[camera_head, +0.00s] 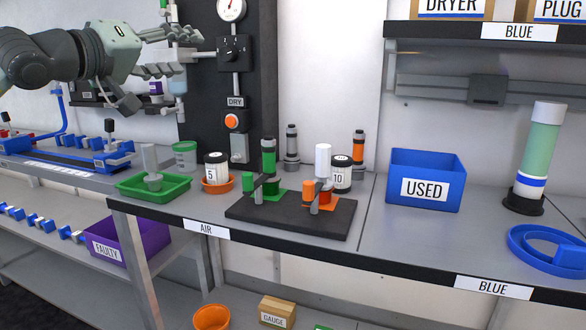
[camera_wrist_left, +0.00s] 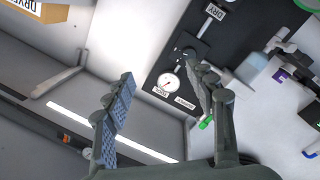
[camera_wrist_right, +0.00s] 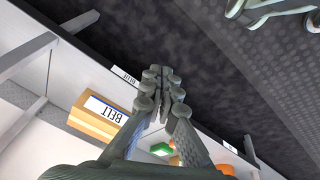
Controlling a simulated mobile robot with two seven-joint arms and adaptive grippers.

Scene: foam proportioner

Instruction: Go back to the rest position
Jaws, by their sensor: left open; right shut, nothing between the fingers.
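My left gripper (camera_head: 190,46) is raised at the upper left of the head view, in front of the black panel and above the bench. Its fingers are spread and empty. In the left wrist view the two fingers (camera_wrist_left: 160,76) stand apart, with the pressure gauge (camera_wrist_left: 167,82) showing between them. My right gripper (camera_wrist_right: 160,88) is not in the head view. In the right wrist view its fingers are together with nothing between them, low by the shelf under the bench and above the dark floor.
The bench holds a black base (camera_head: 290,216) with green and orange parts, a green tray (camera_head: 130,190), a blue USED bin (camera_head: 426,165) and a green column (camera_head: 541,150). A BELT box (camera_wrist_right: 97,115) is near my right gripper. Space before the bench looks clear.

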